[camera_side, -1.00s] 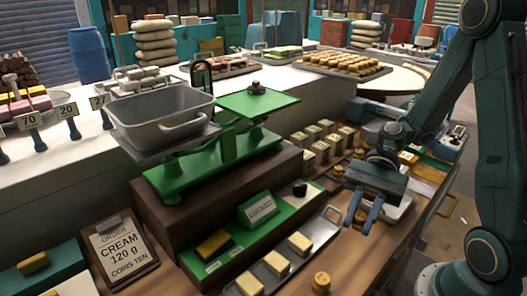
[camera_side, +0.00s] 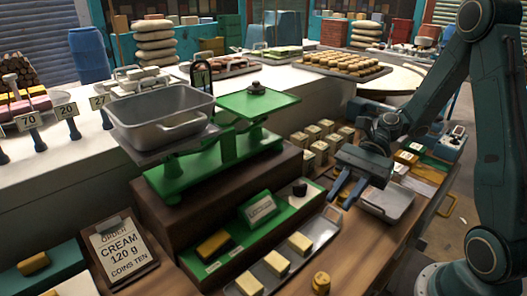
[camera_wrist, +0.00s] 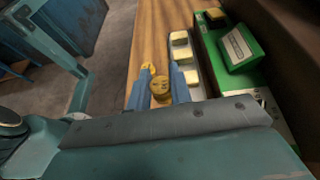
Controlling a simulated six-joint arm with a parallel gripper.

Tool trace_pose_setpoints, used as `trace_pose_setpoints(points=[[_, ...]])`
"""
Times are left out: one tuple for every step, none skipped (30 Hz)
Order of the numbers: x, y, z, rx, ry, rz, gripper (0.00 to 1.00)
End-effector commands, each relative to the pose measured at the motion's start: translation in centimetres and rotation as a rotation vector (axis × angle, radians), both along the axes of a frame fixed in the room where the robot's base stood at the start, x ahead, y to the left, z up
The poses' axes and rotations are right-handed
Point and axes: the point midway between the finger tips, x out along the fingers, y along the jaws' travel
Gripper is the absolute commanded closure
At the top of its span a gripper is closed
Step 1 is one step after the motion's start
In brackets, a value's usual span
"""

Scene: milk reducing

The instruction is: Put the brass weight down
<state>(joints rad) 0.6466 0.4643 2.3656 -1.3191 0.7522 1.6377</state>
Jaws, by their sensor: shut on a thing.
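My gripper (camera_side: 343,193) is over the counter's right part, to the right of the green scale (camera_side: 200,165). In the wrist view, its two blue fingers (camera_wrist: 160,84) are shut on a round brass weight (camera_wrist: 161,88). In the side view the fingers hide most or all of that weight, and its height above the counter is hard to judge. Another brass weight (camera_side: 321,283) stands on the wood at the front, and shows beyond the fingers in the wrist view (camera_wrist: 148,66). The scale carries a grey pan (camera_side: 165,122) on the left and a green plate (camera_side: 282,103) on the right.
A metal tray (camera_side: 325,232) with pale blocks lies in front of the scale. A green board (camera_side: 225,262) with a green box (camera_side: 257,208) is beside it. Several pale blocks (camera_side: 320,150) stand behind my gripper.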

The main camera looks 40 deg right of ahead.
Motion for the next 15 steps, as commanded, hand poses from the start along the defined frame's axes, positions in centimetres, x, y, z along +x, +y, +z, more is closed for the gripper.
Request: trace_pose_setpoints(points=[[1.4,-0.8,0.4,-0.002,-0.005,-0.043,1.00],[2.1,-1.2,0.7,-0.002,-0.006,-0.070,1.00],[3.2,-1.7,1.1,-0.003,-0.006,-0.107,1.00],[4.0,-2.1,1.5,-0.002,-0.007,-0.136,1.00],[4.7,-2.5,2.0,-0.003,-0.007,-0.164,1.00],[5.8,-3.0,2.6,-0.004,-0.009,-0.202,1.00],[6.5,-3.4,3.1,-0.002,-0.010,-0.232,1.00],[7.2,-3.8,3.7,-0.002,-0.010,-0.260,1.00],[8.1,-4.3,4.4,-0.002,-0.010,-0.298,1.00],[8.8,-4.6,5.0,-0.002,-0.011,-0.326,1.00],[9.4,-5.0,5.6,-0.003,-0.012,-0.352,1.00],[10.3,-5.4,6.5,-0.002,-0.011,-0.388,1.00],[10.8,-5.7,7.1,-0.002,-0.012,-0.414,1.00],[11.4,-6.0,7.8,-0.002,-0.012,-0.439,1.00],[12.1,-6.3,8.7,-0.002,-0.011,-0.472,1.00]])
